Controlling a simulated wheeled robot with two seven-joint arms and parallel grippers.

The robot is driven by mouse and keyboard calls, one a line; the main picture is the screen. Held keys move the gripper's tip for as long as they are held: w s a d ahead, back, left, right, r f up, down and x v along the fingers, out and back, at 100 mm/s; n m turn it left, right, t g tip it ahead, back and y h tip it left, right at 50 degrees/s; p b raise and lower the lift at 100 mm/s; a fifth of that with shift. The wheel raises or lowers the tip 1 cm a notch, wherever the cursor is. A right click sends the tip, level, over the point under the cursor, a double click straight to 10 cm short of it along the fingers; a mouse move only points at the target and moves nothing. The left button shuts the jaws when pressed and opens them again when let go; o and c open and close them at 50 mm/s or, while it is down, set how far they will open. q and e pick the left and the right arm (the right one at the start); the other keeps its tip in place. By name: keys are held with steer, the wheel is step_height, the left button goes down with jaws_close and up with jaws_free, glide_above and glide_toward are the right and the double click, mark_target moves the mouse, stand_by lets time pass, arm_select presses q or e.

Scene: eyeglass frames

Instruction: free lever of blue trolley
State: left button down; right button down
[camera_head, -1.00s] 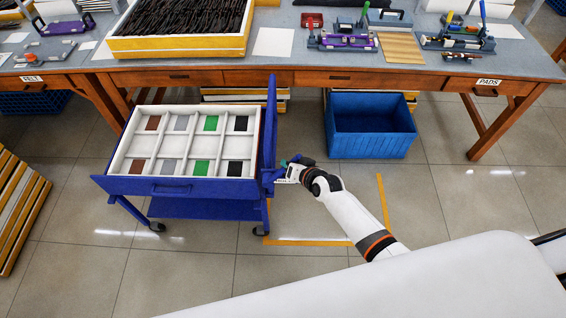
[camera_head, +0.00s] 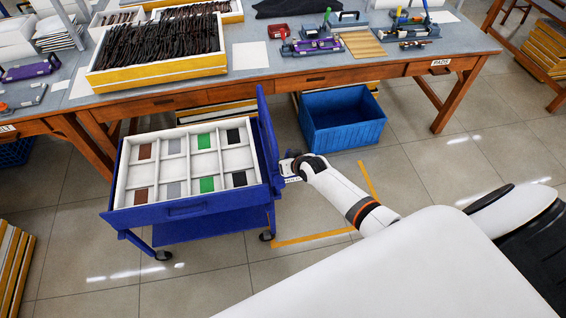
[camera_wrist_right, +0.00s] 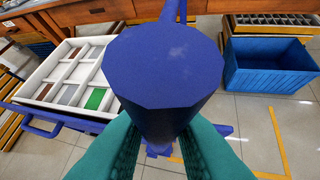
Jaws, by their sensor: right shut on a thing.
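The blue trolley (camera_head: 215,231) stands on the floor at the left, with a white compartment tray (camera_head: 119,205) on top. A tall blue post rises at its right back. My right gripper (camera_head: 287,166) is at the trolley's right side. In the right wrist view, its green fingers (camera_wrist_right: 160,150) are shut on a dark blue cylindrical part (camera_wrist_right: 165,75), apparently the trolley's lever. Its flat, many-sided end fills the middle of that view and hides what lies behind it. My left gripper is not in view.
A long workbench (camera_head: 340,75) with jigs and a yellow crate (camera_head: 160,70) runs behind the trolley. A blue bin (camera_head: 345,135) stands on the floor to the right. Yellow tape (camera_head: 315,237) marks the floor beside the trolley's right caster. Floor right of the tape is clear.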

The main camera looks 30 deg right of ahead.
steer(key=c, duration=1.4)
jaws_free()
steer(key=shift+a, duration=0.1)
steer(key=shift+c, duration=0.2)
steer(key=shift+o, duration=0.7)
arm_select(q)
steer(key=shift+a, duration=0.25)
arm_select(e)
steer(key=shift+s+r, duration=0.4)
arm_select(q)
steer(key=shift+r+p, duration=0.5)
arm_select(e)
steer(key=v, duration=1.1)
steer(key=shift+f, duration=0.1)
